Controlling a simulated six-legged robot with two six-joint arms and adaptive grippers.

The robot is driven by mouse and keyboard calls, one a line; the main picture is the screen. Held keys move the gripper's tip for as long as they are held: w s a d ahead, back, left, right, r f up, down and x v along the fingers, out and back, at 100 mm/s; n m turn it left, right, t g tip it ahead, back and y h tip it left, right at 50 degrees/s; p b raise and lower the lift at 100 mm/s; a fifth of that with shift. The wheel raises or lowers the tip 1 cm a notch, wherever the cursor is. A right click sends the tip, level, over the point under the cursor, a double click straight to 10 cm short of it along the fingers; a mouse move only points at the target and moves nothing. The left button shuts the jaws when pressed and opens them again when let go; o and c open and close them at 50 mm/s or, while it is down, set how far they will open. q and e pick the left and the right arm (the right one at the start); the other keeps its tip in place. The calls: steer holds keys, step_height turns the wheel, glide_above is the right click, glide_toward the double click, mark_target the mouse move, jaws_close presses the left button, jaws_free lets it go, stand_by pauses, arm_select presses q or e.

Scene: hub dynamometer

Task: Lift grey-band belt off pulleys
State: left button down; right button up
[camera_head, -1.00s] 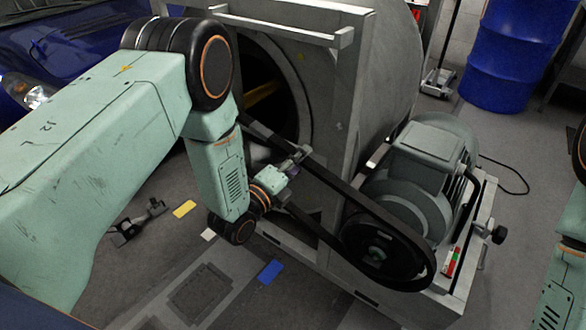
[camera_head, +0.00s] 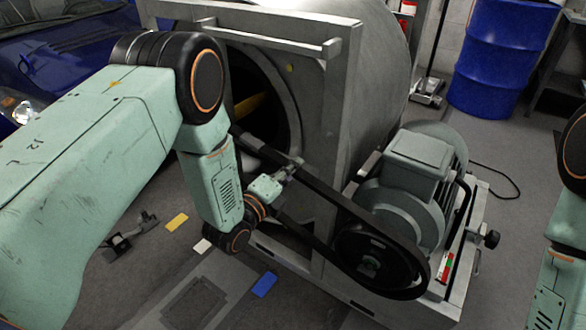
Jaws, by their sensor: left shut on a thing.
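The black belt (camera_head: 345,205) runs from the motor pulley (camera_head: 369,264) at the lower right up and left toward the hub side of the grey dynamometer frame. It still loops around the motor pulley. The far end of the belt is hidden behind my left arm. My left gripper (camera_head: 288,172) is at the belt's upper run, left of the motor pulley, and is shut on the belt. My right arm shows at the right edge, but its gripper is out of view.
The grey motor (camera_head: 418,165) stands behind the pulley on a base with a black knob (camera_head: 491,239). The dynamometer frame (camera_head: 338,110) rises behind my left gripper. A blue drum (camera_head: 503,58) stands at the back right. Floor at the lower right is clear.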

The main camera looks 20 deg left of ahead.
stand_by(0.3)
arm_select(q)
steer(key=shift+r, duration=0.2)
steer(key=shift+w+a, duration=0.1)
steer(key=shift+w+a+r, duration=0.1)
steer(key=shift+a+r, duration=0.05)
steer(key=shift+a, duration=0.2)
steer(key=shift+a, duration=0.1)
steer(key=shift+p+v, duration=1.55)
steer(key=shift+v, duration=1.15)
stand_by(1.2)
